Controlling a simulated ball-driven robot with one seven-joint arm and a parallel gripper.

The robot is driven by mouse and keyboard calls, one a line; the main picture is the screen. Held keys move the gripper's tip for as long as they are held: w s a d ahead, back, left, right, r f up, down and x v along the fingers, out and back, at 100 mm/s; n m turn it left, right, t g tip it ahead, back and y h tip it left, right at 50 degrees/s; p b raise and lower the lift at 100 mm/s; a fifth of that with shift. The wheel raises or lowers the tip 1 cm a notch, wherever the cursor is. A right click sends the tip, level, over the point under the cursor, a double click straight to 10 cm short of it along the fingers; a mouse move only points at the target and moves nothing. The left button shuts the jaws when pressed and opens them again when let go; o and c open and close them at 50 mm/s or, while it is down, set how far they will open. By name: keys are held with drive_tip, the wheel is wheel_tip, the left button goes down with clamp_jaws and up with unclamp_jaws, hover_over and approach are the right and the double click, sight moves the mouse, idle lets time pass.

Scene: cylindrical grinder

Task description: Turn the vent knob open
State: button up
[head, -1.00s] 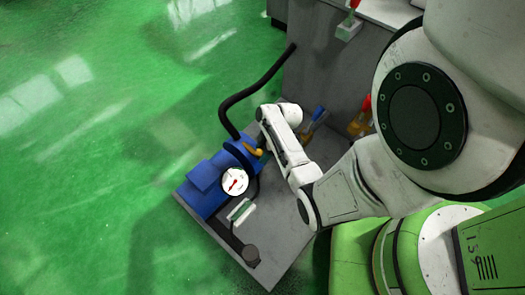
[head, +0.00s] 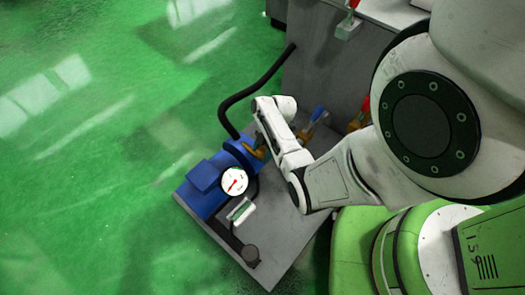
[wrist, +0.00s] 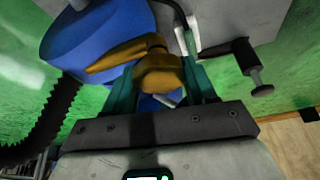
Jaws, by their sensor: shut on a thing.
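The vent knob (wrist: 159,76) is a yellow-orange piece on the blue pump (wrist: 105,35). In the wrist view it sits between the two teal fingers of my gripper (wrist: 160,88), which is shut on it. A yellow arm-like part extends left from behind the knob. In the head view the blue pump (head: 207,187) stands on a grey plate, with yellow (head: 257,151) showing beside my wrist. The fingertips are mostly hidden there by my arm.
A white dial gauge (head: 235,181) with a red needle stands close by the pump. A black hose (head: 250,90) rises behind it. The green floor at left is clear.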

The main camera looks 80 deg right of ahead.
drive_tip(key=o, duration=1)
drive_tip(key=shift+w, duration=0.1)
drive_tip(key=p+v, duration=0.3)
drive_tip(key=v, duration=0.7)
drive_tip(key=shift+d+r+p, duration=0.1)
drive_tip(key=shift+r+p, duration=0.25)
